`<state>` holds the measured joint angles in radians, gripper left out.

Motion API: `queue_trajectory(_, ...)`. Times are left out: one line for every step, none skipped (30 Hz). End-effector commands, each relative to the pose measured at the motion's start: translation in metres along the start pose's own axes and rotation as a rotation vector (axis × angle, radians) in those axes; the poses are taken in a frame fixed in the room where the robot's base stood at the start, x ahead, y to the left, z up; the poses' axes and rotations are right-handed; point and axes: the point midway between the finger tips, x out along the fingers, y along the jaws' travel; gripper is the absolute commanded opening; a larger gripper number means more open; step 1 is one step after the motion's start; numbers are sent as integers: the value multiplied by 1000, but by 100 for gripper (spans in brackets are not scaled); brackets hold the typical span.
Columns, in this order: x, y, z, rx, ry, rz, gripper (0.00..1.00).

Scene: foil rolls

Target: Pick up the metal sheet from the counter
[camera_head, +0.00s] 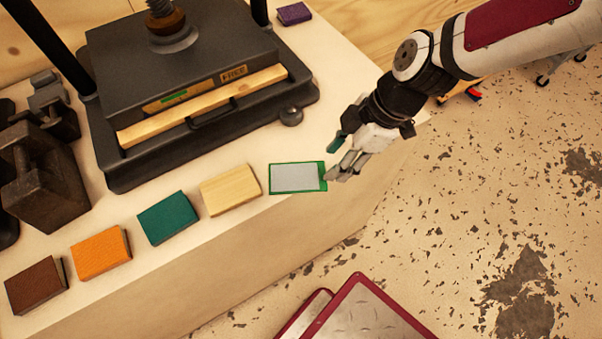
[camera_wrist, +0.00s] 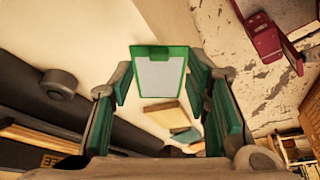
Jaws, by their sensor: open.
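The metal sheet (camera_head: 295,177) is a flat grey rectangle with a thin green border and a wider green strip at its right end. It lies on the counter (camera_head: 350,115) close to its front edge. My gripper (camera_head: 336,160) is open at the right end of the sheet, with green pads on its fingers. In the wrist view the sheet (camera_wrist: 160,76) shows between and beyond the two open fingers, its green strip towards the top. I cannot tell whether a finger touches it.
Cream (camera_head: 230,189), teal (camera_head: 168,217), orange (camera_head: 101,253) and brown (camera_head: 36,285) blocks line the counter's front. A black press (camera_head: 190,80) holding a wooden bar stands behind. Dark weights (camera_head: 45,180) stand left; a purple block (camera_head: 294,14) lies at the back. A red-rimmed metal plate (camera_head: 365,315) is below the counter.

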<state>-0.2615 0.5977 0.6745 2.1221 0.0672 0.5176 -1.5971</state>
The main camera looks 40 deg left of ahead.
Motion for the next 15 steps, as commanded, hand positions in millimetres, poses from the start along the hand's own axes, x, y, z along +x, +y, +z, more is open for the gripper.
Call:
queue_trajectory(8, -1, -1, -1, 1, -6, 43)
queue_trajectory(13, -1, -1, -1, 1, -5, 43)
queue_trajectory(19, -1, 0, -1, 1, -7, 43)
queue_trajectory(23, 0, 0, -1, 1, -5, 43)
queue_trajectory(27, 0, 0, -2, 2, -5, 43)
queue_trajectory(32, 0, 0, -1, 1, -5, 43)
queue_trajectory(34, 0, 1, 0, 1, -3, 43)
queue_trajectory(37, 0, 1, 0, 1, -2, 43)
queue_trajectory(39, 0, 1, 0, 1, -2, 43)
queue_trajectory(40, 0, 1, 0, 1, -2, 43)
queue_trajectory(41, 0, 1, 0, 1, -2, 43)
queue_trajectory(41, 0, 1, 0, 0, -2, 43)
queue_trajectory(41, 1, 1, 0, 0, -1, 43)
queue_trajectory(41, 1, 1, 0, 0, -1, 43)
queue_trajectory(41, 1, 1, 0, 0, -1, 43)
